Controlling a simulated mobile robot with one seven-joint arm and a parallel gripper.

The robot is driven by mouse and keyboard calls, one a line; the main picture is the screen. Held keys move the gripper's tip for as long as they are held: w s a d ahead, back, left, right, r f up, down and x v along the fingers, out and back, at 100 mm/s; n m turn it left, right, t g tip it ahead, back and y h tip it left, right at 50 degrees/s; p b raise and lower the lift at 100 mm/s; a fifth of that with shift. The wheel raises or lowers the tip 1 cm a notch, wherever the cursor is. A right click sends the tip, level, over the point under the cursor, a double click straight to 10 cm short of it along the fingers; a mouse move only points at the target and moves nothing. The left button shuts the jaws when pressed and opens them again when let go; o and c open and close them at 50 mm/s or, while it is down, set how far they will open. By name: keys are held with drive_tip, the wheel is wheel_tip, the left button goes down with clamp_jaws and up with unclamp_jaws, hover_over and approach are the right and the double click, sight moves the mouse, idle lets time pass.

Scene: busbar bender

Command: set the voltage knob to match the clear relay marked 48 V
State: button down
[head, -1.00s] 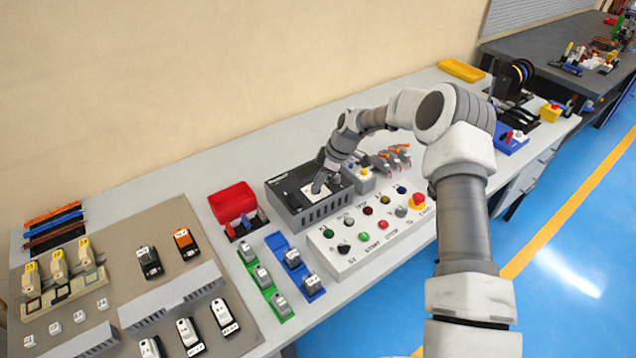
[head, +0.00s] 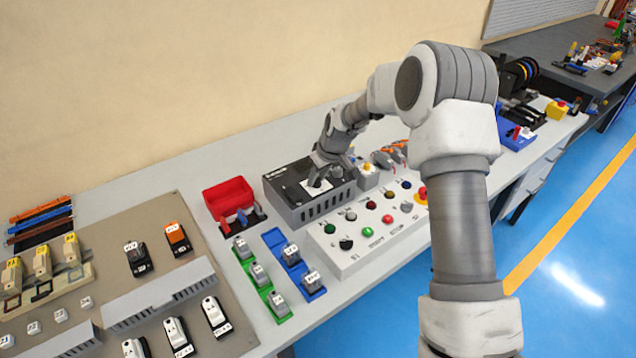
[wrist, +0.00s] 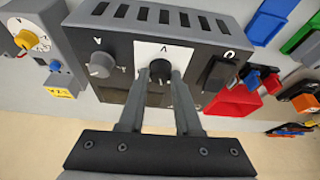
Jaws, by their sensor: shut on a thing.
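The voltage knob (wrist: 160,67) is a dark round knob on a white plate marked V, on the face of a dark grey power supply (wrist: 208,52). In the wrist view my gripper (wrist: 160,78) has one finger on each side of the knob and is shut on it. The fingers hide part of the plate, and I cannot read the knob's setting. In the head view my gripper (head: 318,180) reaches down onto the supply (head: 292,207). Several pale relays sit on a green rail (head: 267,290) and a blue rail (head: 275,239); their markings are too small to read.
A grey knob marked A (wrist: 101,65) is beside the voltage knob, and a black rocker switch (wrist: 219,70) is on its other side. A white button panel (head: 345,263) stands in front of the supply. A red bin (head: 228,196) is to its left.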

drive_tip(key=m+h+b, duration=0.1)
drive_tip(key=m, duration=0.2)
drive_tip(key=shift+a+m+t+b, duration=0.15)
drive_tip(key=shift+m+t+b, duration=0.2)
drive_tip(key=shift+m+t, duration=0.05)
drive_tip(key=m+h, duration=0.1)
drive_tip(key=m, duration=0.2)
drive_tip(key=shift+a+m+h+b, duration=0.1)
drive_tip(key=shift+m+h+b, duration=0.2)
drive_tip(key=shift+h+b, duration=0.1)
drive_tip(key=m+h, duration=0.1)
drive_tip(key=m, duration=0.2)
drive_tip(key=shift+m, duration=0.3)
drive_tip(key=shift+a+m+g+h, duration=0.1)
drive_tip(key=shift+m+g+h, duration=0.3)
drive_tip(key=shift+m, duration=0.75)
drive_tip(key=shift+m+g+h, duration=0.1)
drive_tip(key=shift+m+h, duration=0.5)
drive_tip(key=shift+m, duration=0.55)
drive_tip(key=c, duration=0.6)
unclamp_jaws()
